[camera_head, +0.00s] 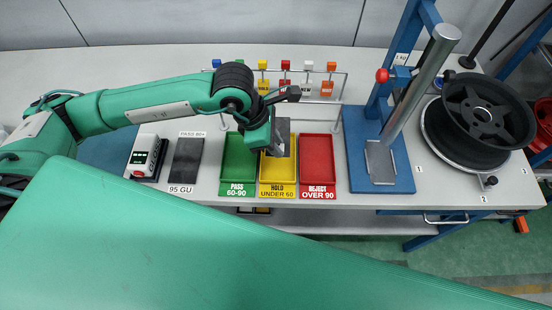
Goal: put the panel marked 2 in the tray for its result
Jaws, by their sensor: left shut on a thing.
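My left gripper (272,137) is shut on a grey panel (284,129) and holds it over the upper part of the yellow tray. No number can be read on the panel. The green tray (239,183), labelled PASS 60-90, is to the left. The yellow tray (277,183), labelled HOLD UNDER 60, is in the middle, partly hidden by the gripper and panel. The red tray (318,182), labelled REJECT OVER 90, is to the right and looks empty. My right gripper is not in view.
A small meter (142,158) and a dark plate (187,160) labelled 95 GU lie left of the trays. A rack (342,92) with coloured tags stands behind them. A blue press stand (402,183) and a black wheel (486,115) on a turntable stand at right.

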